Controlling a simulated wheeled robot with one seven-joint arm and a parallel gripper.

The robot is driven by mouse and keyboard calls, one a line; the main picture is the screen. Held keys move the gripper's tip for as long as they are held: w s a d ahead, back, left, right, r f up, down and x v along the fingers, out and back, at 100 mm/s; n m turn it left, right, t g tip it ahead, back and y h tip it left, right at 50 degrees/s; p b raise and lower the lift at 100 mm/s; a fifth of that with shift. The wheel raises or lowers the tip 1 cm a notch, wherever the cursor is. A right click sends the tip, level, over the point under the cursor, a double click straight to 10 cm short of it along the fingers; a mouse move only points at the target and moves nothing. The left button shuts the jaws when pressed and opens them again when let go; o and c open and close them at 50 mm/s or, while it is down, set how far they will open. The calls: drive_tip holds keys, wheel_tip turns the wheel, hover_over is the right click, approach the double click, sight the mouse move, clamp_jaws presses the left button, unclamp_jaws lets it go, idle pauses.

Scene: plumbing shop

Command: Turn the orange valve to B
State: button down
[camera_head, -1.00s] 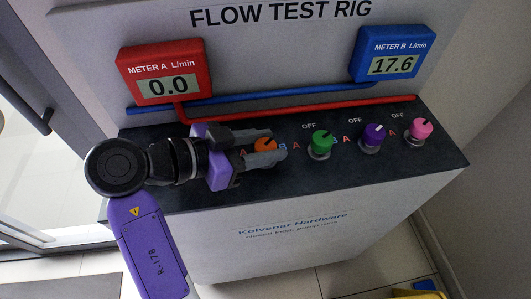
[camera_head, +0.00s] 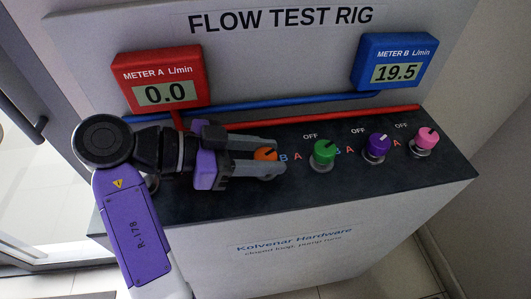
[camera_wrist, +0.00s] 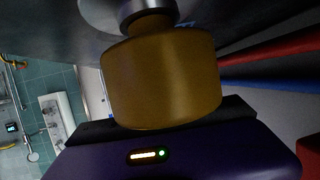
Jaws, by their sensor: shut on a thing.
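The orange valve (camera_head: 262,156) is a round knob at the left of the row on the dark bench top. My gripper (camera_head: 277,157) reaches in from the left and is shut on the valve, one finger on the far side and one on the near side. In the wrist view the valve (camera_wrist: 160,75) fills the upper middle. Meter A (camera_head: 165,94) reads 0.0. Meter B (camera_head: 396,72) reads 19.5.
To the right stand the green valve (camera_head: 323,154), purple valve (camera_head: 376,148) and pink valve (camera_head: 425,138). A red pipe (camera_head: 340,116) and a blue pipe (camera_head: 260,104) run behind them. The bench top (camera_head: 330,190) in front is clear.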

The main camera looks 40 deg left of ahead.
sight(265, 155)
drive_tip(key=c, duration=0.9)
unclamp_jaws()
drive_tip(key=shift+f, duration=0.15)
wheel_tip(265, 155, up, 20)
drive_tip(key=p, duration=0.1)
